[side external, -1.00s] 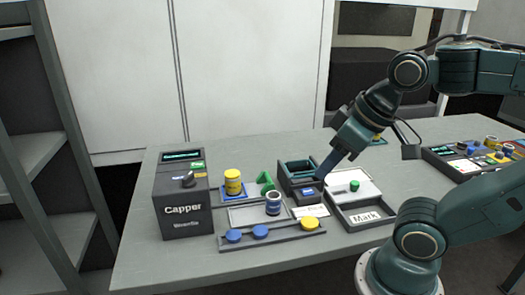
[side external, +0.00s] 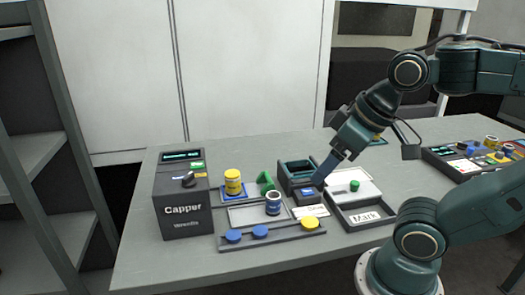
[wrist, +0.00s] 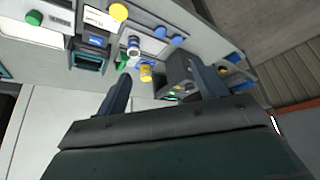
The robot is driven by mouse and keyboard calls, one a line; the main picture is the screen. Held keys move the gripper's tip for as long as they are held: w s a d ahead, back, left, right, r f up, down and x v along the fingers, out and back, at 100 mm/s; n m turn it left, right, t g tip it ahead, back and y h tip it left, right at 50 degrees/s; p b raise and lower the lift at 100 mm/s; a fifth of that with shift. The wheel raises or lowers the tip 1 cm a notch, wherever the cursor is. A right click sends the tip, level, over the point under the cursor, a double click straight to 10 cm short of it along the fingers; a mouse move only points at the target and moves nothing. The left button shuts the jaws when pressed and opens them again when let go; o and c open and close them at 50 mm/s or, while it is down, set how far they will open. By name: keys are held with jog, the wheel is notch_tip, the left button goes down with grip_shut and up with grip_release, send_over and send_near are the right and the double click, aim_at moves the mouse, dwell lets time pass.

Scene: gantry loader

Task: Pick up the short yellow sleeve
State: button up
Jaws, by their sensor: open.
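A yellow cylinder (side external: 233,182) with a pale band, which looks like the yellow sleeve, stands upright on a blue pad beside the Capper machine. It also shows in the wrist view (wrist: 146,73), in the gap between my two fingers but farther off. A flat yellow disc (side external: 310,222) lies at the right end of the front rack. The side view hides one finger.
The Capper (side external: 181,205) stands tall at the left. A blue-and-white cylinder (side external: 273,204), a green piece (side external: 265,182) and the front rack (side external: 272,239) with blue discs are close by.

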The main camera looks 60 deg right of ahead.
jog(key=m+g+y, duration=0.1)
jog(key=m+g, duration=0.4)
jog(key=m, duration=1.5)
send_over(232, 173)
jog(key=d, duration=0.1)
notch_tip(232, 173, down, 9)
jog(key=shift+s+d, duration=0.1)
jog(key=shift+s, duration=0.1)
jog(key=shift+w+a+f, duration=0.1)
jog(key=shift+a+f, duration=0.05)
jog(key=shift+f, duration=1.25)
jog(key=shift+s+a+f, duration=0.1)
jog(key=shift+a+f, duration=0.1)
jog(key=shift+f, duration=1.25)
jog(key=shift+w+a+f, duration=0.1)
jog(key=shift+a+f, duration=0.05)
jog(key=shift+f, duration=1.25)
